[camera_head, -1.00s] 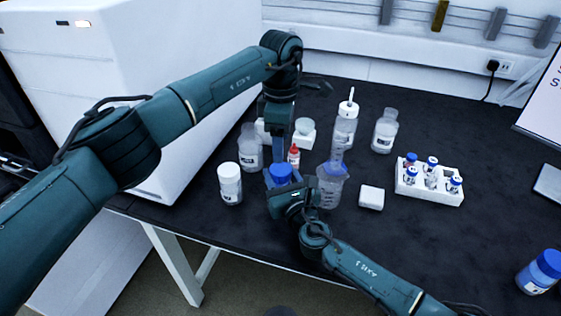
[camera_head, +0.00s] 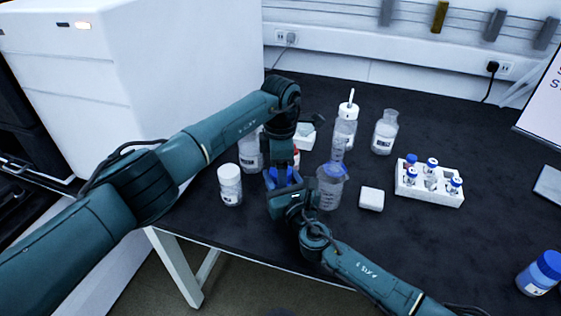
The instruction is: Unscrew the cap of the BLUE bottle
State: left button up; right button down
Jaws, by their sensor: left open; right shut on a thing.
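A blue cap (camera_head: 270,180) shows at the table's front centre, on a bottle whose body is mostly hidden behind my grippers. My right gripper (camera_head: 284,194) is shut on this bottle, just below the cap. My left gripper (camera_head: 282,175) comes straight down over the cap with its jaws open, the fingers at cap height. Whether the fingers touch the cap cannot be told. Another blue-capped bottle with blue contents (camera_head: 540,272) stands apart at the far right.
A clear beaker (camera_head: 331,187) stands close on the right, a white jar (camera_head: 230,185) on the left. A red-capped bottle (camera_head: 296,157) is partly hidden just behind. A white vial rack (camera_head: 430,196) and small white block (camera_head: 371,199) stand further right.

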pick_arm(q)
jog(key=shift+c, duration=0.2)
jog(key=c, duration=0.9)
jog(key=n, duration=0.4)
jog(key=shift+c, duration=0.2)
dwell(0.6)
jog(key=o, duration=1.1)
